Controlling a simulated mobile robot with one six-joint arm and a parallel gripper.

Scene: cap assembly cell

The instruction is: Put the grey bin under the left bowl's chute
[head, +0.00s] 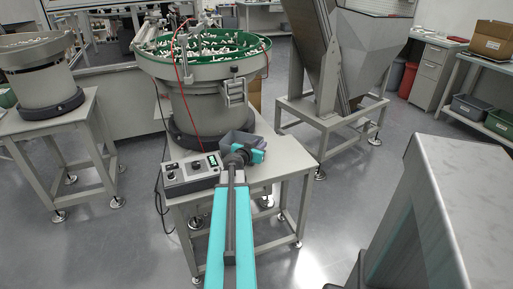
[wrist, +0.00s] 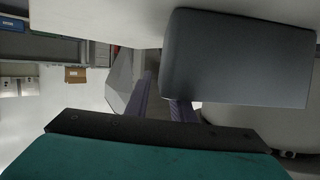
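The grey bin (head: 236,139) is on or just above the stand of the middle bowl, below that bowl's chute (head: 233,92); contact with the stand is unclear. The far-left bowl (head: 36,66) is on its own stand, its chute not visible. My gripper (head: 256,150) is at the bin's right front. In the wrist view the bin (wrist: 240,62) fills the upper right. One finger shows left of the bin's edge; the other passes behind the bin. The fingers look apart, but whether they press on the bin wall is hidden.
A control box (head: 192,173) sits on the middle stand (head: 283,163), left of my arm. A hopper frame (head: 340,120) stands at the right rear. A grey cabinet-like block (head: 440,190) is near on the right. Open floor lies between the two bowl stands.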

